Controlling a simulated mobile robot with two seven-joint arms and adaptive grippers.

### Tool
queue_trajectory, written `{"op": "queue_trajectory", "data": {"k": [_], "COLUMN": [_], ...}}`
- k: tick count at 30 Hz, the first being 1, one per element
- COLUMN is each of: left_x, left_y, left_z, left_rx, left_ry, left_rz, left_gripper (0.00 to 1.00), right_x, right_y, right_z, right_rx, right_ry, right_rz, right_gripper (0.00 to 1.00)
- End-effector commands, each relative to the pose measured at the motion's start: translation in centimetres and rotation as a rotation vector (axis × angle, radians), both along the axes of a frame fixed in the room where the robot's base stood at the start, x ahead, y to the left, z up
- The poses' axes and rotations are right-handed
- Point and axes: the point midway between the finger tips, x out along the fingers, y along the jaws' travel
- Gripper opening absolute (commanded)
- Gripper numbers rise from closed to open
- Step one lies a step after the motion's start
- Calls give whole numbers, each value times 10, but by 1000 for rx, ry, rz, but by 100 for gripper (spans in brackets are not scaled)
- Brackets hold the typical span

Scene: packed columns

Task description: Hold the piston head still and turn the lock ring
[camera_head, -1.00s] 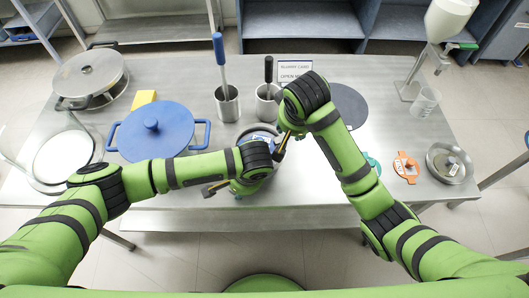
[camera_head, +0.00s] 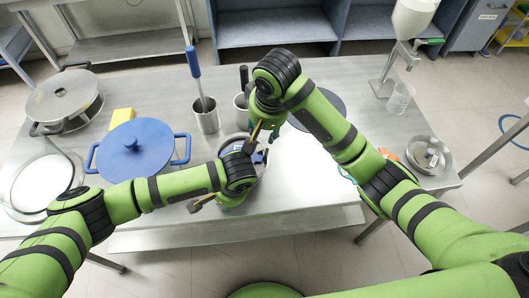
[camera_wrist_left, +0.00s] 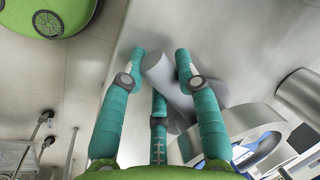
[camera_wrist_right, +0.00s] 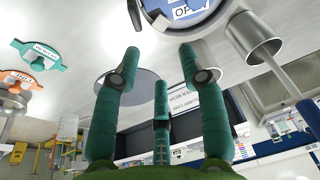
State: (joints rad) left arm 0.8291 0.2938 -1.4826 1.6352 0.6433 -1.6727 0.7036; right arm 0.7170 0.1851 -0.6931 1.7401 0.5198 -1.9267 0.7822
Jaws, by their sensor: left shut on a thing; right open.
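A metal piston assembly with blue labels (camera_head: 262,157) stands near the table's front, partly hidden by my arms in the head view. In the left wrist view, my left gripper (camera_wrist_left: 160,62) is shut around a grey cylindrical bar (camera_wrist_left: 172,82) beside the assembly's round grey wall (camera_wrist_left: 228,124). I cannot tell which part the bar belongs to. In the right wrist view, my right gripper (camera_wrist_right: 160,54) is open with nothing between its fingers. The round part labelled OPEN (camera_wrist_right: 186,11) shows beyond its fingertips, apart from them. The lock ring cannot be told apart clearly.
Two metal cups (camera_head: 206,119) stand behind, one with a blue-handled tool. A blue lidded pot (camera_head: 130,150) is at left, with a yellow block (camera_head: 122,116). Teal (camera_wrist_right: 38,54) and orange (camera_wrist_right: 20,79) tags lie on the table. A metal dish (camera_head: 428,156) is at right.

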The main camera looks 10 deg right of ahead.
Motion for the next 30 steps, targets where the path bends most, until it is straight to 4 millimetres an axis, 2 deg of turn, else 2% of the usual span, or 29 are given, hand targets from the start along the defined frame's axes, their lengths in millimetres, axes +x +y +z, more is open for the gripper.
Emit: {"op": "queue_trajectory", "data": {"k": [1, 6, 12, 17, 20, 23, 30], "left_x": [1, 2, 2, 3, 3, 3, 4], "left_y": [-2, -1, -1, -1, -1, -1, -1], "left_z": [1, 1, 1, 2, 2, 2, 2], "left_rx": [-5, -6, -6, -7, -7, -6, -7], "left_ry": [-4, -7, -8, -11, -11, -12, -12], "left_rz": [-3, -2, 0, -1, 0, 0, 1], "left_gripper": [0, 0, 0, 0, 0, 0, 0], "right_x": [2, -7, -19, -24, -25, -26, -26], "right_y": [3, 7, -1, -6, -7, -7, -7], "right_z": [10, 31, 47, 50, 44, 30, -19], "right_rx": [8, 32, 17, 6, 4, 3, 2], "right_ry": [15, 114, 211, 248, 256, 258, 258], "right_rz": [-46, -244, -464, -555, -571, -573, -572], "right_gripper": [42, 42, 42, 42, 42, 42, 42]}}
